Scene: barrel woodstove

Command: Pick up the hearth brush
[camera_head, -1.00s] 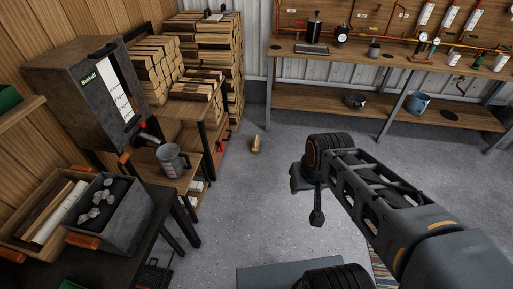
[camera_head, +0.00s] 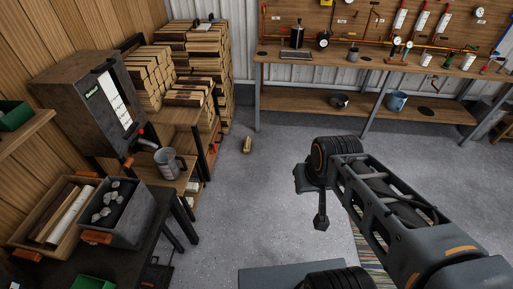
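I cannot make out a hearth brush for certain. A small tan, wood-like piece (camera_head: 247,145) lies on the concrete floor near the foot of the log stack, too small to identify. My arm reaches in from the lower right. Its end, my gripper (camera_head: 321,221), hangs down over bare floor, to the right of and nearer than the tan piece. It touches nothing that I can see. Its fingers are too small and dark to tell whether they are open or shut.
A dark table at lower left bears a grey bin (camera_head: 125,215) and a wooden tray (camera_head: 32,232). A metal jug (camera_head: 169,163) stands on a shelf by the stacked logs (camera_head: 200,65). A workbench (camera_head: 300,101) with a blue pot (camera_head: 396,101) lines the back.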

